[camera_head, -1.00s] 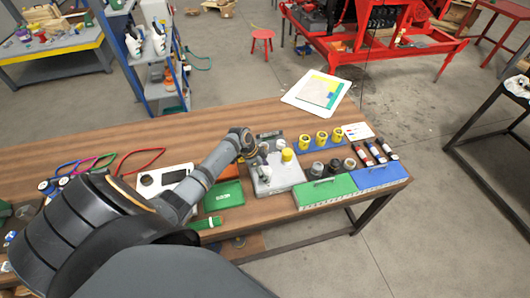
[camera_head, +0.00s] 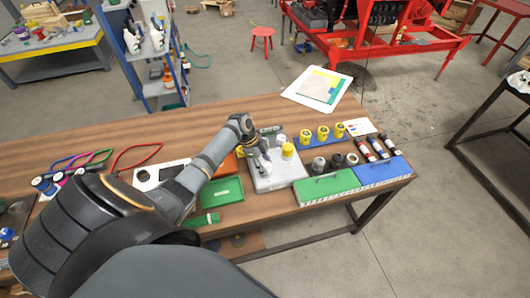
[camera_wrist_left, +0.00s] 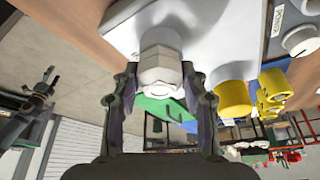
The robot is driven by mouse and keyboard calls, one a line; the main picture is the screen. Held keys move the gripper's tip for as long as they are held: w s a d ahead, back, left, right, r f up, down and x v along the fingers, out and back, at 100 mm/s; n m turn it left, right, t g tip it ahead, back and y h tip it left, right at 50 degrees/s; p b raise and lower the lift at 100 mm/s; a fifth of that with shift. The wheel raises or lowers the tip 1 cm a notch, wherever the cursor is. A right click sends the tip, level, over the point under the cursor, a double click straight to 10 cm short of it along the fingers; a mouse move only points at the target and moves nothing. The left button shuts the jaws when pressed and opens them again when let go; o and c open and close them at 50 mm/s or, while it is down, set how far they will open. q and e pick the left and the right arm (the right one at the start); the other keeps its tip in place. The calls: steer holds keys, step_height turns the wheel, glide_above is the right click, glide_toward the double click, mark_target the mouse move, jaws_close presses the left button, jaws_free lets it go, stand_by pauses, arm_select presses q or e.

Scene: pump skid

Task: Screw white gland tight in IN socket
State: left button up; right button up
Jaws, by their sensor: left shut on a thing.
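The white gland (camera_wrist_left: 160,68) stands on the light grey box (camera_head: 264,185) of the skid. It shows between my left gripper's fingers in the left wrist view and low on the box in the head view (camera_head: 265,167). My left gripper (camera_wrist_left: 160,84) is shut on the gland, one finger on each side. In the head view the gripper (camera_head: 257,154) reaches down over the left part of the box. A yellow gland (camera_head: 288,150) stands on the box to the right. Socket lettering and the gland's thread are hidden or too small to read. My right gripper is not in view.
A green tray (camera_head: 222,191) lies left of the box. Dark round fittings (camera_head: 336,161) and yellow parts (camera_head: 323,133) are to the right, behind the green case (camera_head: 326,187) and blue case (camera_head: 384,171).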

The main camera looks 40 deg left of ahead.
arm_select(q)
steer(key=shift+m, duration=0.4)
steer(key=shift+f+m+g+b, duration=0.25)
steer(key=shift+m+b, duration=0.25)
steer(key=shift+b, duration=0.45)
steer(key=m+g+b, duration=0.1)
steer(key=m+b, duration=0.1)
steer(key=shift+m, duration=0.3)
steer(key=shift+r+m+g+b, duration=0.15)
steer(key=shift+m+g+b, duration=0.1)
steer(key=shift+m+b, duration=0.2)
steer(key=o, duration=1.2)
steer(key=shift+s+r, duration=0.1)
